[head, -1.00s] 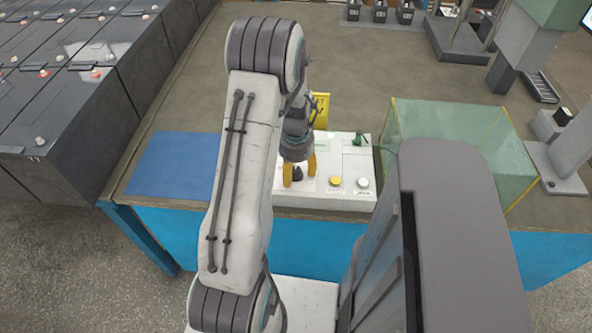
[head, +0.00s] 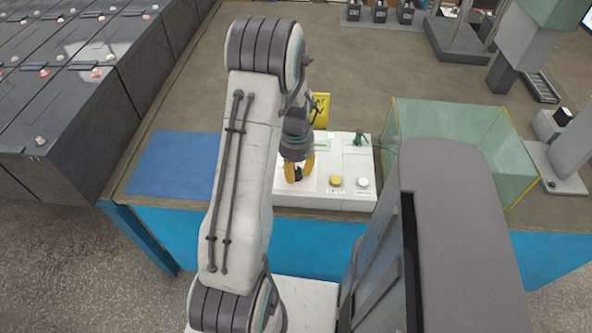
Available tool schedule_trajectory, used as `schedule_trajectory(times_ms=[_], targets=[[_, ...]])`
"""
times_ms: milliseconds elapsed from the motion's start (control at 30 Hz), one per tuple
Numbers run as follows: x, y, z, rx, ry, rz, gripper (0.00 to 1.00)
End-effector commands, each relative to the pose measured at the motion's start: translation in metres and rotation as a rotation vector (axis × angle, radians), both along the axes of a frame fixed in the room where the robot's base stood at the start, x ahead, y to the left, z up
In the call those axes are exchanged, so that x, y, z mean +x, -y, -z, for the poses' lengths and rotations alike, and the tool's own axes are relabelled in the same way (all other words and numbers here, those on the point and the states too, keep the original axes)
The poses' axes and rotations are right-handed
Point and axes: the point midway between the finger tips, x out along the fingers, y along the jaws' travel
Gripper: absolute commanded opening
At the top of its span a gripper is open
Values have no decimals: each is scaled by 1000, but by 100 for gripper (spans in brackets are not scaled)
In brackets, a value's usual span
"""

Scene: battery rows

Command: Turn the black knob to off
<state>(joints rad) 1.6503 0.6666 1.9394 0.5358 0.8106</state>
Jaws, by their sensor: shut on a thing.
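The black knob (head: 297,175) is on the left part of a white control panel (head: 325,192) on the bench. My gripper (head: 298,172) comes down over it from above, with its yellow fingers shut on the knob, one on each side. The fingers hide part of the knob, and I cannot read its setting. A yellow button (head: 336,181) and a white button (head: 363,183) sit on the panel to the right of the knob. A green switch (head: 359,138) stands at the panel's back right.
A blue mat (head: 172,165) lies left of the panel. A clear greenish box with yellow edges (head: 450,150) stands to the right. A yellow sign (head: 321,108) is behind the panel. Rows of dark batteries (head: 60,150) fill the left side.

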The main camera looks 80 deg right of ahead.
Motion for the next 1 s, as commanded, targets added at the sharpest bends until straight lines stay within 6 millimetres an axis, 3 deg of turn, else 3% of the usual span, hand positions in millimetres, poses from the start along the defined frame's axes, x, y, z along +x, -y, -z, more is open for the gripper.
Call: schedule_trajectory(times_ms=[267, 1000], targets=[[0, 1, 3, -3, 0, -137, 0], [0, 1, 2, -2, -2, -798, 0]])
